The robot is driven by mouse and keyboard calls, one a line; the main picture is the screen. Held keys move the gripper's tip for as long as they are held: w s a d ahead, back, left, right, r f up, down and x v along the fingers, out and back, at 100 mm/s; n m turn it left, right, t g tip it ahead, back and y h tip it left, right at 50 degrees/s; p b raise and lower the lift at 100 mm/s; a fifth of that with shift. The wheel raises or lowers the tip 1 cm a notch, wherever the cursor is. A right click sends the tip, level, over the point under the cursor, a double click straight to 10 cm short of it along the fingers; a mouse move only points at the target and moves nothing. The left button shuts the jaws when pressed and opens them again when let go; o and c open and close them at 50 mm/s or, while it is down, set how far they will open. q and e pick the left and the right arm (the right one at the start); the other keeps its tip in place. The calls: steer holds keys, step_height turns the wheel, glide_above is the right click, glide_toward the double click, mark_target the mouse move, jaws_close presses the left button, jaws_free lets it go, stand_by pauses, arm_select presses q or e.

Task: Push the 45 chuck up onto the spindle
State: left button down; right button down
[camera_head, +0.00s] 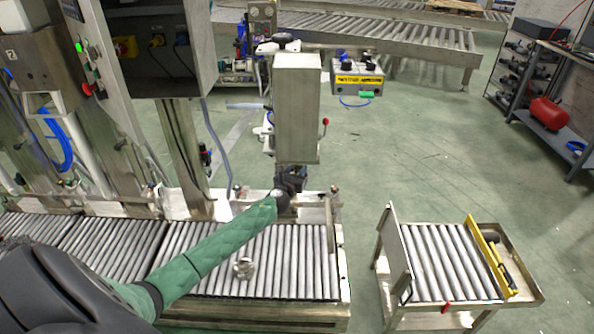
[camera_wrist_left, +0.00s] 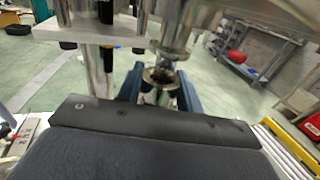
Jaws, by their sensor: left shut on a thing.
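My left arm in its green sleeve reaches across the roller conveyor, and my left gripper (camera_head: 291,181) is under the grey machine head (camera_head: 297,100). In the left wrist view the blue fingers of my left gripper (camera_wrist_left: 160,92) are shut on a round metal chuck (camera_wrist_left: 159,75) with an open top. The shiny spindle (camera_wrist_left: 176,32) hangs just above and slightly right of the chuck. I cannot tell whether they touch. No size marking is readable on the chuck. In the head view the gripper and machine head hide the chuck. My right gripper is not in view.
Another small metal part (camera_head: 244,268) lies on the conveyor rollers (camera_head: 285,262), below my left forearm. A separate roller cart (camera_head: 440,262) stands to the right. A control box (camera_head: 357,82) juts out right of the machine head.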

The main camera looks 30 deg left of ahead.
arm_select(q)
steer(key=shift+r+p, duration=1.05)
steer(key=shift+r, duration=0.2)
steer(key=c, duration=0.9)
jaws_free()
steer(key=shift+o, duration=0.2)
steer(key=shift+f, duration=0.1)
